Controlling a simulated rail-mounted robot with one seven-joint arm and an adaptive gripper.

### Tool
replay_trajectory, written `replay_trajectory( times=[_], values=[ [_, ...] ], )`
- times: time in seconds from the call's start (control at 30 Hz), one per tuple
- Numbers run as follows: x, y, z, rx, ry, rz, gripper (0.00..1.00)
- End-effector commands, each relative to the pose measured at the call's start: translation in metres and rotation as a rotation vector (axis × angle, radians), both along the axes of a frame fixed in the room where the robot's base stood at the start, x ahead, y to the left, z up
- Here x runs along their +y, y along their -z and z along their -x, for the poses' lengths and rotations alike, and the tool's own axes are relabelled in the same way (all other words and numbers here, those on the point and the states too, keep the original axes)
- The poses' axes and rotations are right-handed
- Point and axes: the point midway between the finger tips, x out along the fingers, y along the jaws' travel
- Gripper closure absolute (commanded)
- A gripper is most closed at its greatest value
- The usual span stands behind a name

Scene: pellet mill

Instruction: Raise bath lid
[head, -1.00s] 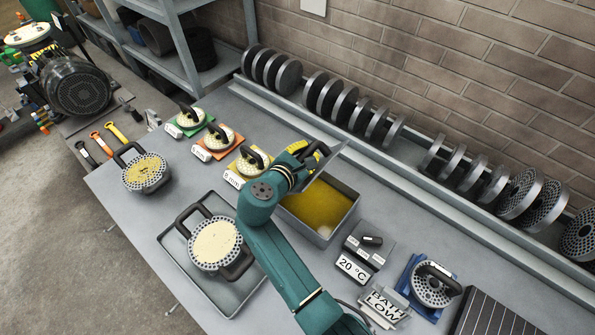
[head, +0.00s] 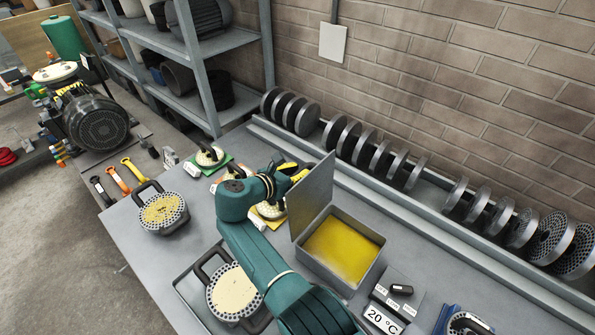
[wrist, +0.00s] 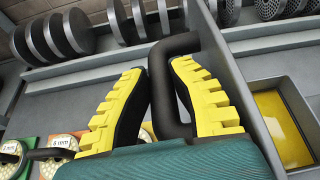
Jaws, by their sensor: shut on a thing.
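The bath is a grey metal box (head: 366,279) with yellow liquid (head: 343,248) in it, right of my arm in the head view. Its flat grey lid (head: 312,198) stands about upright along the box's left edge, and the bath is uncovered. My gripper (head: 297,173) is on the left face of the lid. In the wrist view my yellow-padded fingers (wrist: 158,70) are shut on the lid's black bar handle (wrist: 174,46). The lid (wrist: 238,105) runs just right of the fingers, and the bath (wrist: 262,84) shows beyond it. My arm hides part of the bench.
Handled discs on coloured cards (head: 210,155) stand behind my arm. A perforated die (head: 233,291) lies in a tray at the front, another (head: 163,212) at the left. A 20 °C block (head: 389,310) stands right of the bath. Racked discs (head: 350,135) line the wall.

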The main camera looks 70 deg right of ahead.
Motion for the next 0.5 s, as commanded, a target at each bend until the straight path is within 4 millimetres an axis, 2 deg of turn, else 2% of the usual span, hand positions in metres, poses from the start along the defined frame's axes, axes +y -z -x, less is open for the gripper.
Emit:
replay_trajectory(
  times=[0.03,0.47,0.5],
  values=[
    [0.0022,0.0148,0.0041,0.017,0.002,-0.023,1.00],
    [0.0022,0.0165,0.0056,0.027,0.005,-0.027,1.00],
    [0.0021,0.0166,0.0056,0.027,0.005,-0.027,0.71]
  ],
)
